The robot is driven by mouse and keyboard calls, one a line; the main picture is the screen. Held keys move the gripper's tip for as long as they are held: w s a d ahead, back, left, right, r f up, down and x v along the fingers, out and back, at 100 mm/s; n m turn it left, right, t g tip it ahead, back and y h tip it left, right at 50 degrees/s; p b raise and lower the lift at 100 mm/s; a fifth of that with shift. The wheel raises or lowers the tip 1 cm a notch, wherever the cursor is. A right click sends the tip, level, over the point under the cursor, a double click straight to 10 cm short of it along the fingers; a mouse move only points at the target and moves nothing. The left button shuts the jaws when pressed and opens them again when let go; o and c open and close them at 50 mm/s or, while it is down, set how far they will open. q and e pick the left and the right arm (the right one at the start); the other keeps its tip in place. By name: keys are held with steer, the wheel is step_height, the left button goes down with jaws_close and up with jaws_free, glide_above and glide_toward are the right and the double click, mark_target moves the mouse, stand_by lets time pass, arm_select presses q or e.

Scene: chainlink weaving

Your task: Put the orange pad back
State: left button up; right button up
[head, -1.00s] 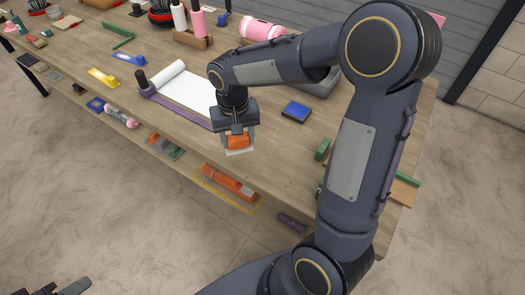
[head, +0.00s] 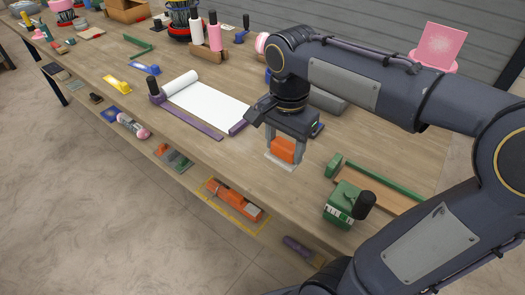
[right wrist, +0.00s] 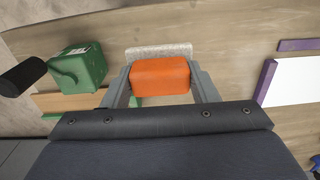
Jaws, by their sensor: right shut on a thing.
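My right gripper (head: 284,153) is shut on an orange block-shaped pad (head: 283,150) with a pale flat slab along its lower side. It holds the pad over the front part of the wooden table; whether the slab touches the tabletop cannot be told. In the right wrist view the orange pad (right wrist: 160,78) sits between the two fingers, with the pale slab (right wrist: 158,52) beyond it. Below the table's front edge, a yellow-outlined area (head: 209,198) holds another orange item (head: 228,197) with a grey-white part. My left gripper is out of view.
A white paper sheet (head: 207,99) with purple bars (head: 190,120) lies left of the gripper. A green block with a black knob (head: 345,203) stands to the right, beside a green-edged wooden board (head: 385,189). The shelf below holds several small items, including a purple one (head: 297,245).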

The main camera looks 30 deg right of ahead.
steer(key=w+f, duration=0.2)
steer(key=w, duration=0.1)
steer(key=w+f, duration=0.3)
steer(key=w, duration=0.1)
steer(key=w+d+f+p, duration=0.1)
steer(key=w+f, duration=0.1)
steer(key=w, duration=0.1)
steer(key=shift+w+d+f, duration=0.1)
steer(key=shift+w+f, duration=0.25)
steer(key=f, duration=0.1)
steer(key=w+f, duration=0.1)
steer(key=f, duration=0.1)
steer(key=shift+f, duration=0.4)
steer(key=shift+f, duration=0.35)
steer(key=o, duration=0.9)
steer(key=shift+r, duration=0.1)
